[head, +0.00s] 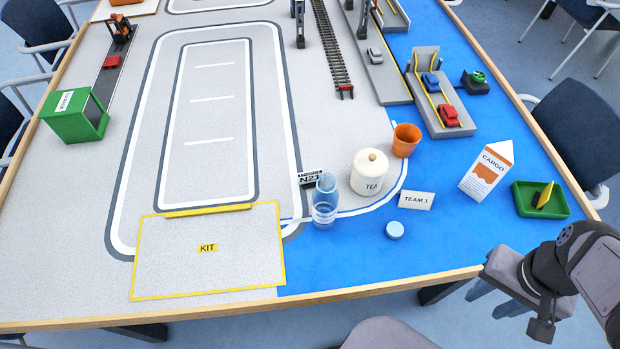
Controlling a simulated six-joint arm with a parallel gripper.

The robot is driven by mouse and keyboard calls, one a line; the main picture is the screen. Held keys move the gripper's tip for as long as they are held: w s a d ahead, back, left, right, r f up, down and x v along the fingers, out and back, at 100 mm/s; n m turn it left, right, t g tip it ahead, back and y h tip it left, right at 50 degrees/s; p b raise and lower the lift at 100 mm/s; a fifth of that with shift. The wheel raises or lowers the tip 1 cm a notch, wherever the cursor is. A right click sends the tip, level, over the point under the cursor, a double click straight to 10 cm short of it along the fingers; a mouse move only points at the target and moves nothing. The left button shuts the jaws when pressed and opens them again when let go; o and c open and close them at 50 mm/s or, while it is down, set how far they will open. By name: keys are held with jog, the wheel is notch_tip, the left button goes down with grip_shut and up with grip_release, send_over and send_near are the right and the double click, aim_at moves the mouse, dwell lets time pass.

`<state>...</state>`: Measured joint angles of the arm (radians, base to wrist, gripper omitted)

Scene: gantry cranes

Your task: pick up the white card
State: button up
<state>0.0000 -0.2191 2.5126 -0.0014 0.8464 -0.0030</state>
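The white card (416,200) reads "TEAM 1" and stands tilted on the blue part of the table, right of centre. It is just right of a small light-blue round cap or lid (395,230) and in front of the white jar. My gripper (495,298) is at the lower right, past the table's front edge and well away from the card. Its two bluish fingers look apart with nothing between them.
Near the card are a lidded white "TEA" jar (368,178), an orange cup (406,141), a clear bottle (324,204), a "CARGO" carton (487,171) and a green tray (522,201).

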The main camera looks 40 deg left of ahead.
jog(key=w+a+n+t+h+b, duration=0.25)
jog(key=w+a+n+b, duration=0.35)
jog(key=w+a+n, duration=0.5)
jog(key=w+a+n+t+h+b, duration=0.2)
jog(key=w+a+n+t+b, duration=0.15)
jog(key=a+n, duration=0.7)
jog(key=s+a+r+n+t+y+b, duration=0.1)
jog(key=s+a+n+t+b, duration=0.4)
jog(key=a, duration=0.9)
jog(key=s+a+r+n+t+y+b, duration=0.15)
jog(key=s+a+n, duration=0.35)
jog(key=a, duration=0.9)
jog(key=m, duration=0.1)
send_near(312, 173)
jog(key=w, duration=0.1)
jog(key=shift+w+d+f, duration=0.15)
jog(key=shift+f, duration=0.15)
jog(key=shift+p+x, duration=0.35)
jog(key=shift+x, duration=3.05)
